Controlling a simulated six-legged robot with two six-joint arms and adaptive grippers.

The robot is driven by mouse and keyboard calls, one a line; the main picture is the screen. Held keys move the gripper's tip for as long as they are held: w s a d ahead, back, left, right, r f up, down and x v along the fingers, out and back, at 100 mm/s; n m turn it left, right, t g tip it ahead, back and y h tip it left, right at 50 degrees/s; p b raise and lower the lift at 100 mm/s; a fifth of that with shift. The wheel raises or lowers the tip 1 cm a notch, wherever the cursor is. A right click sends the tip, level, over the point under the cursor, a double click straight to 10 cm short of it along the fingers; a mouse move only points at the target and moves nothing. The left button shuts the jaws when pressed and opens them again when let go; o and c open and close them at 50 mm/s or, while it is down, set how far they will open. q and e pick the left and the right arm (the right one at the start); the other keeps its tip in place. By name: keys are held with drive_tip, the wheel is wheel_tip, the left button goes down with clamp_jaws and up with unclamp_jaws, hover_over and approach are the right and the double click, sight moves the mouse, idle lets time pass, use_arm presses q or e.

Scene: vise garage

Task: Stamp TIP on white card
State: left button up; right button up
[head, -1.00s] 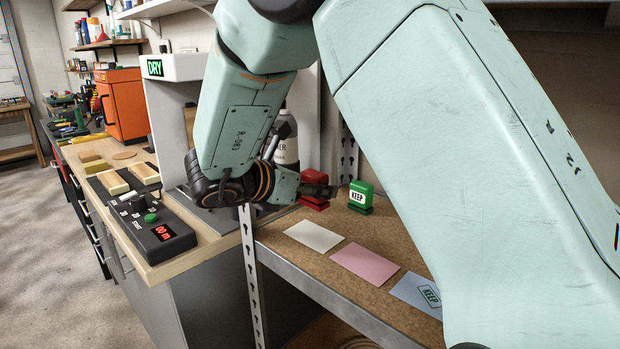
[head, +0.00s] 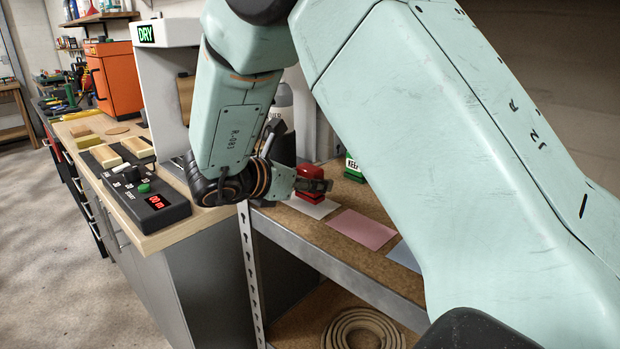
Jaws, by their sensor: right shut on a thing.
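My right gripper (head: 317,184) is shut on a red stamp (head: 309,171). The red stamp is upright at the white card (head: 318,210), hiding its rear part. I cannot tell whether its base touches the card, and no lettering on it can be read. The visible part of the white card looks blank. A green stamp marked KEEP (head: 353,168) stands behind on the shelf, partly hidden by my right arm. My left gripper is not in view.
A pink card (head: 362,229) and a mostly hidden blue card (head: 404,256) lie right of the white card on the cork shelf (head: 325,241). A control box (head: 152,205) and a DRY unit (head: 163,35) stand on the bench at left. A coiled hose (head: 362,328) lies below.

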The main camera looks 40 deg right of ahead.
drive_tip(key=shift+w, duration=0.1)
idle(0.5)
drive_tip(key=shift+f+b, duration=0.6)
drive_tip(key=shift+b, duration=0.05)
idle(0.4)
idle(0.5)
drive_tip(key=shift+r+p, duration=1.75)
drive_tip(key=shift+r, duration=1.85)
drive_tip(key=shift+f, duration=0.15)
